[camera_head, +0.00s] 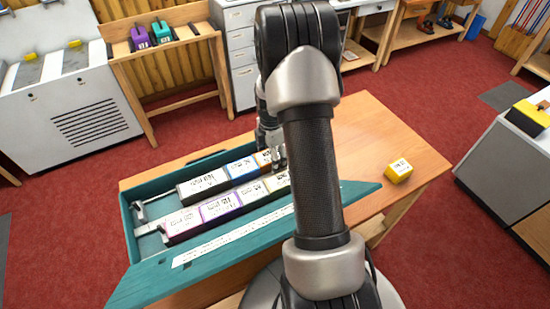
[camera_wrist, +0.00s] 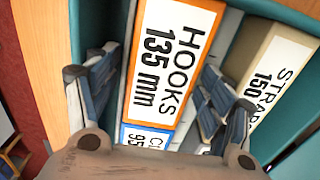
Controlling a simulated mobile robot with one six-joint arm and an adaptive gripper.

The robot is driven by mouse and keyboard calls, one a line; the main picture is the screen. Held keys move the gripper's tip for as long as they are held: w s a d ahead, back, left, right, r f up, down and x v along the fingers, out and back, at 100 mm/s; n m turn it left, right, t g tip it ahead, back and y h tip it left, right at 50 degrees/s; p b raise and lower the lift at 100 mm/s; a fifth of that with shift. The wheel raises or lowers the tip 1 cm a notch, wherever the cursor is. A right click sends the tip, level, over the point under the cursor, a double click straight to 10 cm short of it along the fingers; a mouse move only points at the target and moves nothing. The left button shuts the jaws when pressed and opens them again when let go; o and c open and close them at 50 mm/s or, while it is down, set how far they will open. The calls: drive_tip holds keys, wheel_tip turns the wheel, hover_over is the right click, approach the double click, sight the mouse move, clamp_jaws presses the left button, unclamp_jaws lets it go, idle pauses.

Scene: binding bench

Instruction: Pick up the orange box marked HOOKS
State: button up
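The orange box marked HOOKS 135 mm (camera_wrist: 168,68) stands in the teal case between other boxes. In the head view only a bit of the orange box (camera_head: 263,158) shows beside my arm. My gripper (camera_wrist: 160,78) is over it, with one finger at each long side of the box. The fingers are spread and look apart from its sides, though contact is hard to judge. In the head view my gripper (camera_head: 272,152) is low over the case's far row.
A blue box (camera_wrist: 143,138) adjoins the orange one, and a tan STRAPS box (camera_wrist: 268,66) stands to its right. The teal case (camera_head: 128,215) holds two rows of boxes on the wooden table (camera_head: 375,135). A yellow box (camera_head: 398,171) lies at the table's right.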

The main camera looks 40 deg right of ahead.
drive_tip(key=c, duration=1.1)
drive_tip(key=shift+c, duration=0.2)
